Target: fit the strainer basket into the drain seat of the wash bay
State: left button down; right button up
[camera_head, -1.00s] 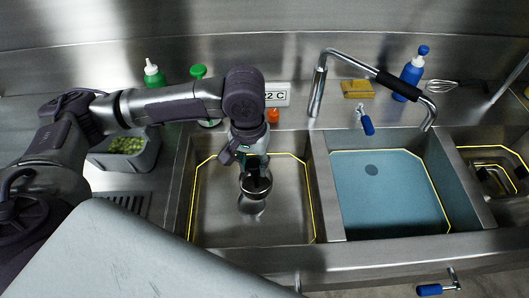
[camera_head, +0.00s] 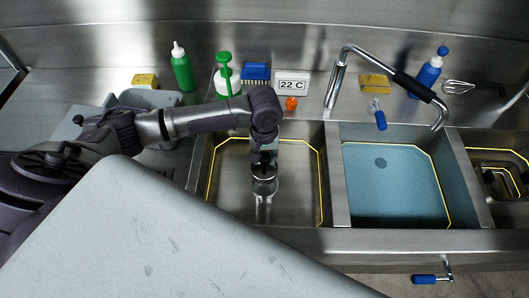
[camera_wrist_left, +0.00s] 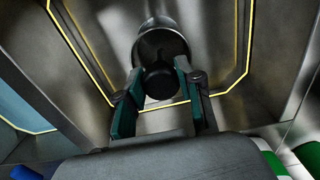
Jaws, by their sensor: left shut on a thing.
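My left gripper (camera_head: 264,158) is over the left basin (camera_head: 225,200), which has a yellow outline. It is shut on the black knob (camera_wrist_left: 160,82) of the strainer basket. The basket (camera_head: 264,186) is a shiny metal cup, hanging below the fingers in the head view; it also shows in the left wrist view (camera_wrist_left: 163,42). The two teal finger pads flank the knob. A bright streak shows below the basket; I cannot tell how high the basket is. No drain seat shows clearly in this basin; the arm and basket may hide it. My right gripper is out of view.
A basin of blue water (camera_head: 395,195) with a dark round spot (camera_head: 380,162) lies to the right, past a steel divider. A bent faucet (camera_head: 388,76) arches above it. Bottles, a blue brush (camera_head: 256,72) and a sponge (camera_head: 375,83) stand along the back ledge.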

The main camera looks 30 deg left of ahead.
aim_at(264, 172)
pick_arm(q)
notch_tip(264, 172, down, 3)
jog(key=shift+d+b, duration=0.1)
jog(key=shift+b, duration=0.5)
jog(key=shift+w+f, duration=0.1)
jog(key=shift+f, duration=0.6)
jog(key=shift+f+b, duration=0.4)
jog(key=shift+f, duration=0.25)
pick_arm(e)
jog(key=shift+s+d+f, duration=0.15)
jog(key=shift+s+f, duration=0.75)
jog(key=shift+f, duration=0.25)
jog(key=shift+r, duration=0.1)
pick_arm(q)
jog(key=shift+r+p, duration=0.1)
jog(key=shift+p, duration=0.35)
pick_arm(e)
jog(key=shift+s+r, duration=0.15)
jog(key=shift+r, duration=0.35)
pick_arm(q)
jog(key=shift+p, duration=0.7)
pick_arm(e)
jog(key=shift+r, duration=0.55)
